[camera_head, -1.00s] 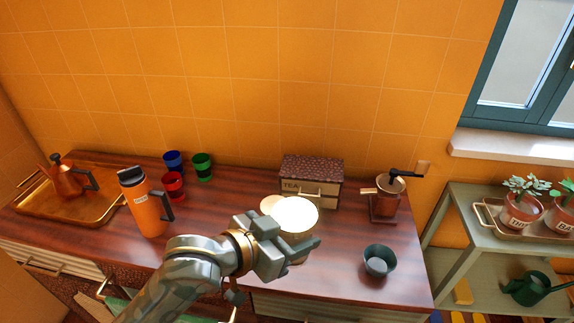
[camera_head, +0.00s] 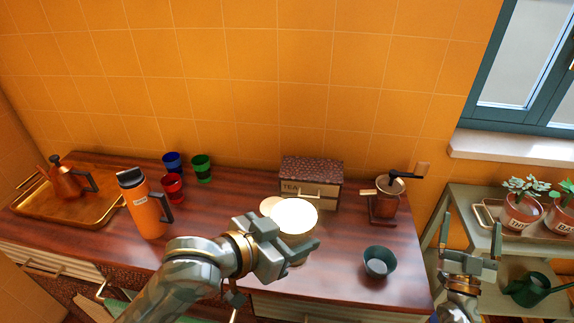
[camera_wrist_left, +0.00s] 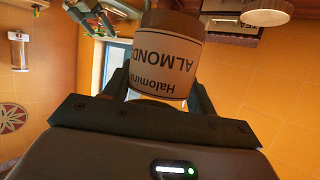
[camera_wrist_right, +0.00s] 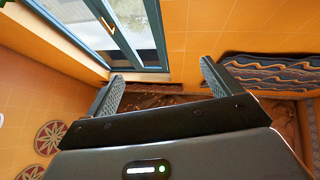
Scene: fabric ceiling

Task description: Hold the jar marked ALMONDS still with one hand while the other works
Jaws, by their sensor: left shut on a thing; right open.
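The ALMONDS jar (camera_head: 294,217) stands near the front of the wooden counter in the head view, its round top very bright. In the left wrist view the jar (camera_wrist_left: 165,62) shows upside down, with a cream label reading ALMONDS and brown above it in the picture. My left gripper (camera_head: 289,240) is shut on the jar, one finger on each side; its fingers partly hide the jar in the head view. My right gripper (camera_head: 470,240) is open and empty, right of the counter and well apart from the jar. It is also open in the right wrist view (camera_wrist_right: 160,88).
A TEA box (camera_head: 310,184) and a grinder (camera_head: 385,200) stand behind the jar. A dark green cup (camera_head: 379,262) is to its right. An orange flask (camera_head: 146,208) and several coloured cups stand left. A plant shelf (camera_head: 465,197) is near my right gripper.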

